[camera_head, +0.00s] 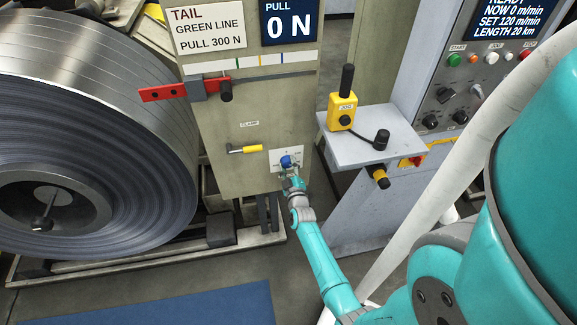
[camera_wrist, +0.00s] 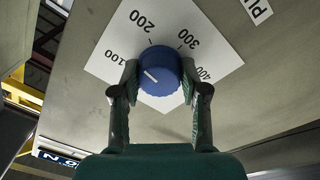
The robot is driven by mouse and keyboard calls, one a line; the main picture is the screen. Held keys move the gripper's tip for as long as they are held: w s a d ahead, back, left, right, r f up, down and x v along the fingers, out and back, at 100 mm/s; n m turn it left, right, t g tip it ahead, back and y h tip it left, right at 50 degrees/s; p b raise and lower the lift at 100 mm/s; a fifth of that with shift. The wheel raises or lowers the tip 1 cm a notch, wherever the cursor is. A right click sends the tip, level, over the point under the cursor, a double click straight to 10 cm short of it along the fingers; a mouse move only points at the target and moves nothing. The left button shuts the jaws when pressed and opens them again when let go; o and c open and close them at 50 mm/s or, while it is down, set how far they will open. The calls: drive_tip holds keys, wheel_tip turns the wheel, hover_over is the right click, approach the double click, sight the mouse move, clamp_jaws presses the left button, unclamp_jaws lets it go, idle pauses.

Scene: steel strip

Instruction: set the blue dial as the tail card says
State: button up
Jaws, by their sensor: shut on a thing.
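The blue dial (camera_head: 286,161) sits on a white scale plate low on the beige panel. In the wrist view the blue dial (camera_wrist: 163,66) is between the two fingers of my gripper (camera_wrist: 159,78), which is shut on it. The scale plate (camera_wrist: 172,22) reads 100, 200, 300 and 400. The dial's short white mark is on its left part and seems to point toward the 100 side. In the head view my gripper (camera_head: 289,171) reaches the dial from below. The tail card (camera_head: 208,28) reads TAIL, GREEN LINE, PULL 300 N.
The pull display (camera_head: 289,22) reads 0 N. A yellow-handled clamp lever (camera_head: 246,149) is left of the dial. A red arm (camera_head: 163,92) juts out above. A large steel coil (camera_head: 90,120) stands left. A shelf (camera_head: 362,148) with a yellow jog pendant (camera_head: 342,112) is right.

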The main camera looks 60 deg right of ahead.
drive_tip(key=m, duration=0.5)
drive_tip(key=shift+f, duration=0.1)
drive_tip(key=m, duration=0.3)
drive_tip(key=shift+a+m+g, duration=0.1)
drive_tip(key=shift+m+g, duration=0.2)
drive_tip(key=shift+m, duration=0.1)
drive_tip(key=m, duration=0.4)
drive_tip(key=shift+w, duration=0.1)
drive_tip(key=shift+m+g, duration=0.3)
drive_tip(key=shift+m, duration=1.5)
drive_tip(key=o, duration=1.1)
drive_tip(key=shift+o, duration=0.2)
